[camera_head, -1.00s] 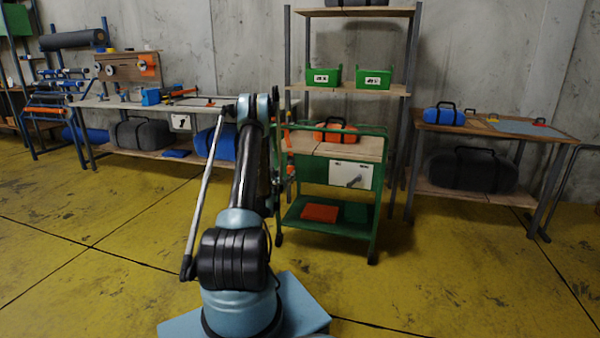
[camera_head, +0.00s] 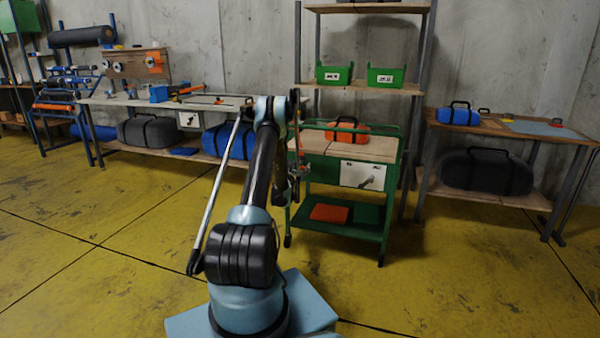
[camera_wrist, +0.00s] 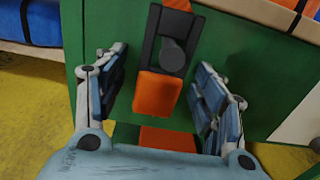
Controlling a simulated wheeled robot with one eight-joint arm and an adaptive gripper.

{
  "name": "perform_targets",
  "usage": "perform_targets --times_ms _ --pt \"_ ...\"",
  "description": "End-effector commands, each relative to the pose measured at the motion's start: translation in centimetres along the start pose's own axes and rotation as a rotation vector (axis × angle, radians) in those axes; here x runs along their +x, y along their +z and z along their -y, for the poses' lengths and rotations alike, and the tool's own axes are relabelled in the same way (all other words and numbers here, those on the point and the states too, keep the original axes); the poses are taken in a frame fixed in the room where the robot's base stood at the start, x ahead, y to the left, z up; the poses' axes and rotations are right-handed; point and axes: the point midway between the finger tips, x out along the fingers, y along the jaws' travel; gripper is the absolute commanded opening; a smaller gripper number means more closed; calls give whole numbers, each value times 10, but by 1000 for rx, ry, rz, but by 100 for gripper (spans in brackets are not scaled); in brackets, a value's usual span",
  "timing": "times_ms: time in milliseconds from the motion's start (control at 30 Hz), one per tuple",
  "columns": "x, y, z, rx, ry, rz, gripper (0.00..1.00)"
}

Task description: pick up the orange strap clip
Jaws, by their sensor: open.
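An orange strap clip with a dark grey body (camera_wrist: 160,93) shows in the wrist view against the green end panel of a cart (camera_wrist: 255,70). My gripper (camera_wrist: 160,76) is open, with one blue-grey finger on each side of the clip. Gaps show between the clip and both fingers, so nothing is held. I cannot tell how far the clip is from the fingers in depth. In the head view my arm stands in front of the green cart's left end (camera_head: 343,212), and the clip cannot be clearly made out there.
The cart carries an orange bag (camera_head: 347,129) on top and an orange folded item (camera_head: 329,212) on its lower shelf. A long workbench (camera_head: 235,100) stands at the left, a table (camera_head: 500,124) at the right. Yellow floor is free in front.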

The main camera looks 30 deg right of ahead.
Motion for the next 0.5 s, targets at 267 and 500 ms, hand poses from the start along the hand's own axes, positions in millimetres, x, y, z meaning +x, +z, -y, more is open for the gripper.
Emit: perform_targets --times_ms 267,500 --pt "2 0 2 0 -1 0 54" --pt "3 0 5 0 -4 0 12"
